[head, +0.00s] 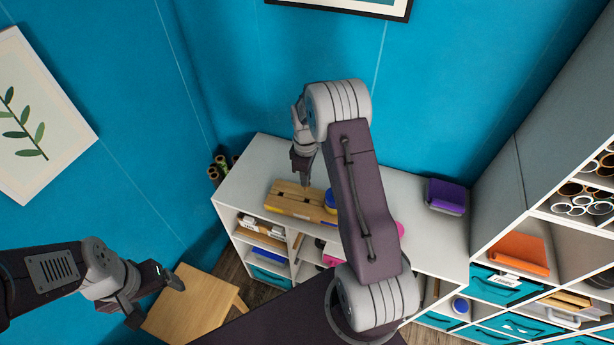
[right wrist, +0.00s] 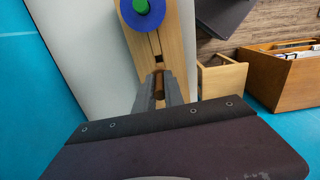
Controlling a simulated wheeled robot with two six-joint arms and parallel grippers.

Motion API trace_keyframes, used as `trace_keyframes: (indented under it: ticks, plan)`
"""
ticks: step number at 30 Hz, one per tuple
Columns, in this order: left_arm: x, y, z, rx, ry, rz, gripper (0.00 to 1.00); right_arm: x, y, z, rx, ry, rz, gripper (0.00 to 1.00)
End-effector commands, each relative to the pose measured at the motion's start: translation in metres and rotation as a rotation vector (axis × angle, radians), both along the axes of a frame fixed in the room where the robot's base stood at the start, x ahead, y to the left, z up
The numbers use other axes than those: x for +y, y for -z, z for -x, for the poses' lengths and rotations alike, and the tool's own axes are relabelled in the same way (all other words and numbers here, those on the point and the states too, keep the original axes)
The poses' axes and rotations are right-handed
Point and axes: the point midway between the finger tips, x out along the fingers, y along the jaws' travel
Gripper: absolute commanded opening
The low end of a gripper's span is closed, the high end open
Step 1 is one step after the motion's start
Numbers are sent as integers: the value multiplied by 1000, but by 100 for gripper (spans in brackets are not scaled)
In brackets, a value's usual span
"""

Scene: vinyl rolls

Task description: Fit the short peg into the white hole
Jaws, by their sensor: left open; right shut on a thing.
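A wooden block (head: 290,204) with dark slots lies on the white shelf top in the head view; its upper face also shows in the right wrist view (right wrist: 178,40). My right gripper (head: 302,178) points down over the block's far side. In the right wrist view my right gripper (right wrist: 158,88) is shut on a small brown peg (right wrist: 158,85), just short of a dark square hole (right wrist: 158,58). I cannot tell whether the peg touches the block. No white hole can be made out. My left gripper (head: 155,300) is open and empty, over a small wooden table.
A blue and green round piece (right wrist: 142,8) sits on the block. A purple box (head: 446,196) stands at the right of the shelf top (head: 262,160). The small wooden table (head: 195,308) is at lower left. A tall cubby shelf (head: 500,215) borders the right.

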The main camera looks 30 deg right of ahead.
Motion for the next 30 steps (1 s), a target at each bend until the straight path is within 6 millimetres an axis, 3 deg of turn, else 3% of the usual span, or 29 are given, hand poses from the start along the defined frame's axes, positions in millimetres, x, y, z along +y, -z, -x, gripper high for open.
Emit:
trace_keyframes:
  ticks: [22,30]
  plan:
    - [0,37,0,0,0,0,81,0,54,0,1,1,-1,0]
    - [0,42,0,0,0,0,81,-1,62,0,-1,1,1,0]
